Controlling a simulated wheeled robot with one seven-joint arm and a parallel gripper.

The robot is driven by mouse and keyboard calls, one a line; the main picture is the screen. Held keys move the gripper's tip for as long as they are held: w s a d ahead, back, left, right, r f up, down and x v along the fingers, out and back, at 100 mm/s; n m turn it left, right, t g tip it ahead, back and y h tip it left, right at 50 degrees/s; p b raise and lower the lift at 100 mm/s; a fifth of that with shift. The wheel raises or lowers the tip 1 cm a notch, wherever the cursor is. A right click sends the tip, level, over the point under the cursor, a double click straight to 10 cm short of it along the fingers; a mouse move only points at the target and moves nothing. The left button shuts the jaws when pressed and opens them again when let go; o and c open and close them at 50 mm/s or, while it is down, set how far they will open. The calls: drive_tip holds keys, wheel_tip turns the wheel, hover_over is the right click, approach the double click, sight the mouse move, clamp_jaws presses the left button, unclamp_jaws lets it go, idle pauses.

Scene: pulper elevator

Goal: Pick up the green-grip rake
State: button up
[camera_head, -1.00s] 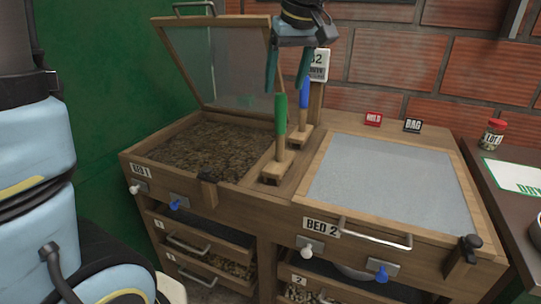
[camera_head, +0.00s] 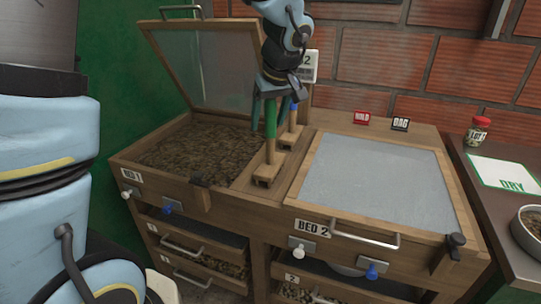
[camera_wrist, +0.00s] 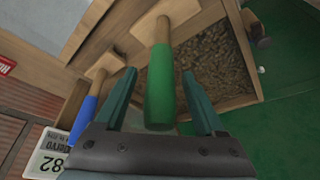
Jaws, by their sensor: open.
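The green-grip rake (camera_head: 270,130) stands upright with its wooden head on the ledge between the two beds. In the wrist view its green grip (camera_wrist: 160,85) lies between the two fingers of my gripper (camera_wrist: 160,100), with gaps showing on both sides. My gripper (camera_head: 264,112) is open and has come down around the upper part of the grip in the head view. A blue-grip rake (camera_head: 293,118) stands just behind; its blue grip also shows in the wrist view (camera_wrist: 84,118), outside the left finger.
Bed 1 (camera_head: 190,150) has its glazed lid (camera_head: 205,65) raised behind it. Bed 2 (camera_head: 375,180) is closed, with a handle (camera_head: 365,238) in front. A number sign (camera_head: 311,66) stands behind the rakes. A jar (camera_head: 478,131) and a bowl (camera_head: 527,230) are at the right.

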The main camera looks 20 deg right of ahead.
drive_tip(key=shift+f, duration=0.1)
drive_tip(key=shift+c, duration=0.3)
clamp_jaws()
